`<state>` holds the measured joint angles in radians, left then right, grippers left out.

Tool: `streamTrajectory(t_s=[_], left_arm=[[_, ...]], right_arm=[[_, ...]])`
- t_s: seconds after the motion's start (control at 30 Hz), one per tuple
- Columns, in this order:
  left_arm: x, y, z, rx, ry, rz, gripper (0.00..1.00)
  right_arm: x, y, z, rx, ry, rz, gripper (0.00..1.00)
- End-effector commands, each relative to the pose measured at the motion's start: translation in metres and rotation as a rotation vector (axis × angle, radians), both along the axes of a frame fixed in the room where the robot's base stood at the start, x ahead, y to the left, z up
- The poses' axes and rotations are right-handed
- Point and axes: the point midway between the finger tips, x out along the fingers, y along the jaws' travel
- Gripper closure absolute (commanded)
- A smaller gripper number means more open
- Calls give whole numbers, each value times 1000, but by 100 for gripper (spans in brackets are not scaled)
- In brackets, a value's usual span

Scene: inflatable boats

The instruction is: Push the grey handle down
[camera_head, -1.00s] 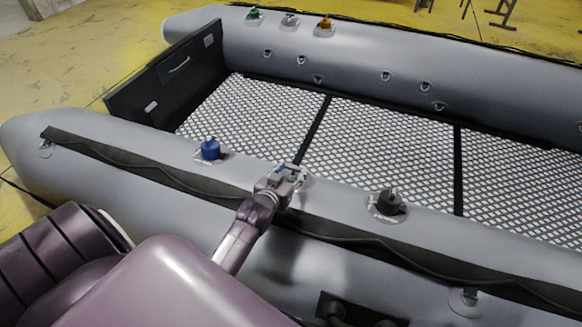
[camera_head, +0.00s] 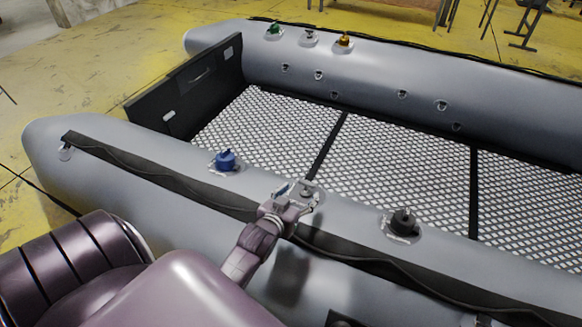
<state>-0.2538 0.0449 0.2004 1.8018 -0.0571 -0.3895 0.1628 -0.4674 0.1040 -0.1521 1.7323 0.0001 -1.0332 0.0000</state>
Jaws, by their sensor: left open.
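A grey handle (camera_head: 307,188) sits on a round fitting on top of the near grey tube of the boat, between a blue valve cap and a black one. My left gripper (camera_head: 296,196) is open just in front of and to the left of it, low over the tube. The fingers partly hide the fitting, and I cannot tell whether they touch the handle. Another grey cap (camera_head: 309,37) stands on the far tube. My right gripper is not in view.
The blue cap (camera_head: 225,160) is left of my gripper and the black cap (camera_head: 403,222) is right of it. A black strap (camera_head: 180,182) runs along the near tube. The mesh floor (camera_head: 390,165) beyond is clear.

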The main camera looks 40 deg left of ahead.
Motion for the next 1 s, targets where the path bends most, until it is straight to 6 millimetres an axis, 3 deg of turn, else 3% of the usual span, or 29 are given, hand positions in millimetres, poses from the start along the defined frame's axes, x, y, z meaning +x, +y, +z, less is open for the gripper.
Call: streamTrajectory(t_s=[0.2,0.4,1.0], left_arm=[[-41,-10,16,0,2,0,39],[-62,-15,25,0,2,0,39],[-66,-16,28,0,1,0,39]], right_arm=[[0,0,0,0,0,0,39],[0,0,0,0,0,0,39],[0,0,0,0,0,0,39]])
